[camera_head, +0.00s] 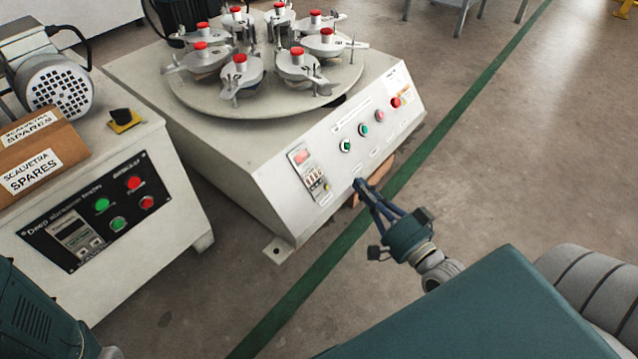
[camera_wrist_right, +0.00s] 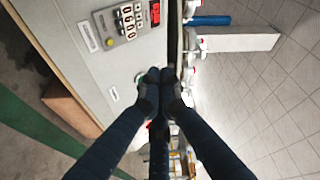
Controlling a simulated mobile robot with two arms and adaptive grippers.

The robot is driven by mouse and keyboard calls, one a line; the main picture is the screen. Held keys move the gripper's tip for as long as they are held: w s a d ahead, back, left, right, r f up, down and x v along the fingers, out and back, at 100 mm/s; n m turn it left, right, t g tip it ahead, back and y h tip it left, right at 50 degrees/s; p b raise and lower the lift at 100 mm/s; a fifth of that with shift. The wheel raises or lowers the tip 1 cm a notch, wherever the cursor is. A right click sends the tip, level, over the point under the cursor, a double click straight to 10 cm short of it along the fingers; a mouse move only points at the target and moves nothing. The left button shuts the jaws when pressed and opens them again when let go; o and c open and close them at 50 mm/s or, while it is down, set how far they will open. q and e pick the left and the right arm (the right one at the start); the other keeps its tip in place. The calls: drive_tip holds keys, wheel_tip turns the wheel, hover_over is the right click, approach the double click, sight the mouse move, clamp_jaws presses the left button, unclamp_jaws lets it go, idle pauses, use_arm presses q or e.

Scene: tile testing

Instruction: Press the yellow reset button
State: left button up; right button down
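The yellow reset button (camera_head: 326,187) is a small round button at the lower right of the counter module (camera_head: 307,170) on the sloped front panel of the white tile testing machine (camera_head: 245,185). In the right wrist view the yellow button (camera_wrist_right: 109,43) shows beside the digit counter (camera_wrist_right: 128,22), up and left of the fingertips. My right gripper (camera_head: 359,184) has its fingertips together and empty. It is in front of the panel, to the right of the button in the head view, apart from it. My left gripper is out of view.
Green buttons (camera_head: 346,146), a pink one (camera_head: 379,115) and a red one (camera_head: 396,102) sit further right on the panel. A turntable (camera_head: 180,100) with red-knobbed clamps is on top. Another machine with a black panel (camera_head: 95,220) stands left. Floor at right is free.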

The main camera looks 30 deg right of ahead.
sight(327, 187)
drive_tip(key=shift+s+r, duration=0.1)
drive_tip(key=shift+s, duration=0.05)
drive_tip(key=w+a+f+b, duration=0.2)
drive_tip(key=w+f+b, duration=0.3)
drive_tip(key=w+b, duration=0.1)
drive_tip(key=shift+w+a+f, duration=0.2)
drive_tip(key=shift+a+f, duration=0.1)
drive_tip(key=shift+f, duration=0.05)
idle(1.6)
drive_tip(key=shift+w+a+f, duration=0.1)
drive_tip(key=shift+w+f, duration=0.15)
drive_tip(key=shift+w, duration=0.05)
drive_tip(key=shift+w+a+f, duration=0.1)
drive_tip(key=shift+w+f, duration=0.05)
drive_tip(key=shift+w, duration=0.05)
idle(0.6)
drive_tip(key=shift+s, duration=0.1)
drive_tip(key=shift+s+d+r+p, duration=0.2)
drive_tip(key=shift+s+r+p, duration=0.25)
drive_tip(key=shift+p, duration=0.15)
